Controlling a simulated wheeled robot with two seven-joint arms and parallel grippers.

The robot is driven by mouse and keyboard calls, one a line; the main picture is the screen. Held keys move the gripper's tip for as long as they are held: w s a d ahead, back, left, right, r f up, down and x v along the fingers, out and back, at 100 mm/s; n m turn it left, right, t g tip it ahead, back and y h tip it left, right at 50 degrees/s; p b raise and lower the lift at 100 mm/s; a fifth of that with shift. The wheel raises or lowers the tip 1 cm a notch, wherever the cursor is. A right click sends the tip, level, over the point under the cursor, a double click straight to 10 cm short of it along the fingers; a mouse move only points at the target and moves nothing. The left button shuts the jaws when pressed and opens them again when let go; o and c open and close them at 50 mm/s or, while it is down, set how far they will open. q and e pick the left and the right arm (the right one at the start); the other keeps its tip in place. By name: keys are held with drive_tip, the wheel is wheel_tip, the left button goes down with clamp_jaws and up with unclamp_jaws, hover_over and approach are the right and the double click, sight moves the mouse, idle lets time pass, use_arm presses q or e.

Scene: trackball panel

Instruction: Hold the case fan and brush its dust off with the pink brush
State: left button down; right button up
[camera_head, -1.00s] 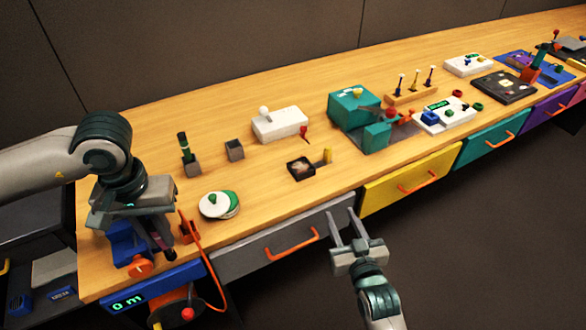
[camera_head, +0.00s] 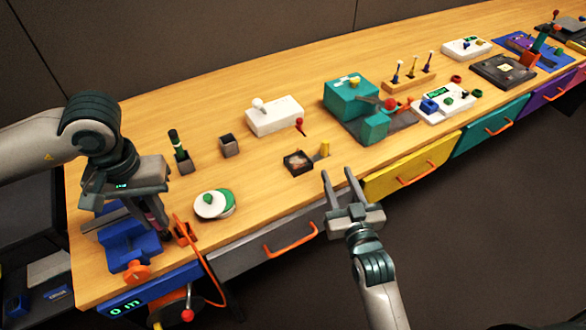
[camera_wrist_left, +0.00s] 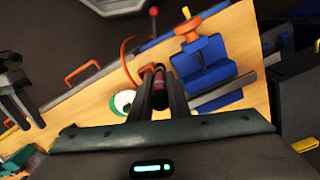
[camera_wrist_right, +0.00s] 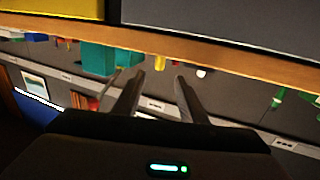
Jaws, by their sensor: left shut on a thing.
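The case fan (camera_head: 298,163) looks like a small dark square block with a dusty, brownish top. It lies on the wooden table beside an upright yellow peg. My left gripper (camera_head: 152,208) is shut on a slim, dark pinkish thing, seemingly the pink brush (camera_wrist_left: 160,84), above the table near the blue vise. Its fingers hide part of it. My right gripper (camera_head: 341,184) is open and empty at the table's front edge, to the right of the case fan and apart from it. Its open fingers also show in the right wrist view (camera_wrist_right: 153,95).
A blue vise (camera_head: 128,243) with an orange knob stands at the left front. A teal machine (camera_head: 352,97) is behind the right gripper. Wood around the fan is fairly clear.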

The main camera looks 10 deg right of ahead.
sight(326, 148)
use_arm(q)
drive_tip(key=shift+w, duration=0.1)
use_arm(e)
drive_tip(key=shift+w, duration=0.1)
drive_tip(key=shift+r, duration=0.1)
